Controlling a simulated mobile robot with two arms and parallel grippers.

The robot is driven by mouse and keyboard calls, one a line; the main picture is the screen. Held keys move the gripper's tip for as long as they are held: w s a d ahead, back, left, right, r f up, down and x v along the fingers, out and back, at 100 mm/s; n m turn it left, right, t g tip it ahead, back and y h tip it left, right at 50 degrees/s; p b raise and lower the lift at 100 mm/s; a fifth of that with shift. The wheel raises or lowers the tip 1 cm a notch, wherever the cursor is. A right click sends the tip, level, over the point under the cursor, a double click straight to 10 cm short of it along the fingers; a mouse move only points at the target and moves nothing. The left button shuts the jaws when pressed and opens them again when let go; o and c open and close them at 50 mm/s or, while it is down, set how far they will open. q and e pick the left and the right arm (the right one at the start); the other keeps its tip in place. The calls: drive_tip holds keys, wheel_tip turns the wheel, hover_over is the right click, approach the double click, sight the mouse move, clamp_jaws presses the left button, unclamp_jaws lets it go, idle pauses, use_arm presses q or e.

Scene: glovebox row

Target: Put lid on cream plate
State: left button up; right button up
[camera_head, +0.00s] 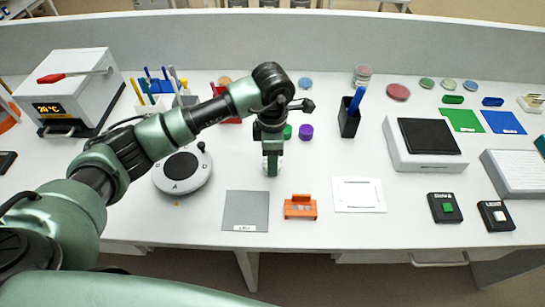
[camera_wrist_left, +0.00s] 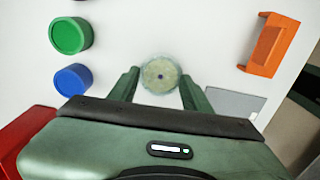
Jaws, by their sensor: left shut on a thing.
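My left gripper (camera_head: 272,172) points down low over the middle of the table. In the left wrist view its two fingers (camera_wrist_left: 162,88) are on either side of a clear round lid (camera_wrist_left: 146,84). A cream plate (camera_wrist_left: 160,74) with a small dark centre spot shows through or within the clear rim. I cannot tell whether the lid touches the plate or is held just above it. In the head view the gripper mostly hides both. My right gripper is not in view.
A green cap (camera_wrist_left: 70,36) and a blue cap (camera_wrist_left: 73,79) stand close by. A purple cap (camera_head: 306,131) is also near. A grey mat (camera_head: 245,212), an orange holder (camera_head: 300,207) and a white framed mat (camera_head: 359,195) lie in front. Several coloured dishes, including a pink one (camera_head: 398,92), lie farther back.

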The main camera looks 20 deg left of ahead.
use_arm(q)
drive_tip(key=shift+f+b, duration=0.2)
drive_tip(key=shift+b, duration=0.15)
idle(0.6)
idle(0.3)
drive_tip(key=o, duration=1.4)
drive_tip(key=shift+c, duration=0.2)
